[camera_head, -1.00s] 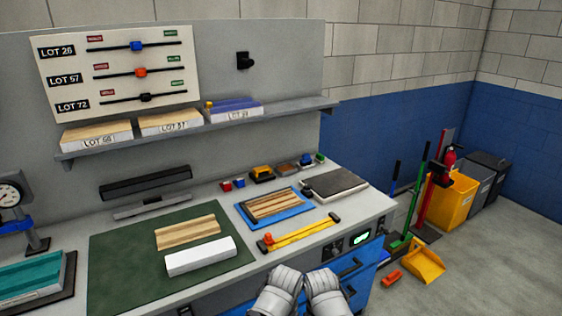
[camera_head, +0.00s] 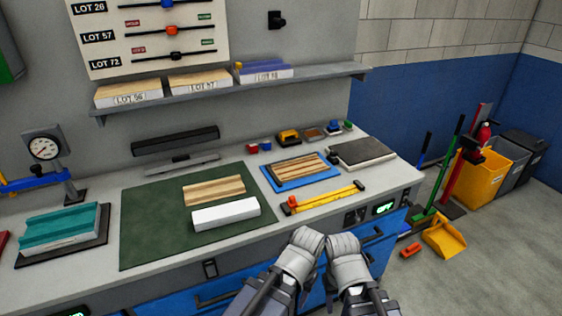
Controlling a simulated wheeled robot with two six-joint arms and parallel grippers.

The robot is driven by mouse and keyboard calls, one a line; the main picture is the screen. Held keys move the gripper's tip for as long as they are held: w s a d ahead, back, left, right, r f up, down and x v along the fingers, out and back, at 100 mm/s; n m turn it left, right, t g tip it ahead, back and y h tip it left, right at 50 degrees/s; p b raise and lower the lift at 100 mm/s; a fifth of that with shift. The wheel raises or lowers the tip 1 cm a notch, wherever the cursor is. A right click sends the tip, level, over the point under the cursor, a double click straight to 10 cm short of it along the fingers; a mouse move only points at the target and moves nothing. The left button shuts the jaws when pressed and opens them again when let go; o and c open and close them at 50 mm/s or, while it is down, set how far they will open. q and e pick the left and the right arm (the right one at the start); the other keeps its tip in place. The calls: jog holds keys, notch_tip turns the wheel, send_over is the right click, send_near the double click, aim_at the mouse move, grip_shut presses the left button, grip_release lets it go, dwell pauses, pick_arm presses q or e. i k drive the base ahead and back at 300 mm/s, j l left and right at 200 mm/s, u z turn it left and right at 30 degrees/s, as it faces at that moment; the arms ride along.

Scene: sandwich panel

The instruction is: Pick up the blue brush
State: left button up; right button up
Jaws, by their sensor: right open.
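A small blue item (camera_head: 332,127), which looks like a blue brush, lies at the back right of the workbench among several small coloured items. A long blue handle (camera_head: 424,147) also leans by the blue wall, its lower end partly hidden. My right gripper (camera_head: 343,244) is open at the bottom middle, in front of the bench edge, well short of both. My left gripper (camera_head: 308,242) is close beside it on the left; its fingers are not clear. Neither gripper touches anything that I can make out.
The workbench (camera_head: 140,178) carries a green mat (camera_head: 150,220) with a white block (camera_head: 226,213), a blue tray (camera_head: 331,183), a yellow bar tool (camera_head: 325,199) and a dark plate (camera_head: 362,152). A yellow dustpan (camera_head: 444,236) and bins stand on the floor at right.

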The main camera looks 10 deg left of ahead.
aim_at(334, 126)
jog(key=i+l+z, duration=0.1)
jog(key=i+l, duration=0.2)
jog(key=i, duration=0.15)
jog(key=i+l+z, duration=0.15)
jog(key=i+l, duration=0.15)
jog(key=i, duration=0.15)
jog(key=i+l+z, duration=0.1)
jog(key=i+l, duration=0.15)
jog(key=i, duration=0.2)
jog(key=i+l+z, duration=0.1)
jog(key=i, duration=0.4)
jog(key=l, duration=0.1)
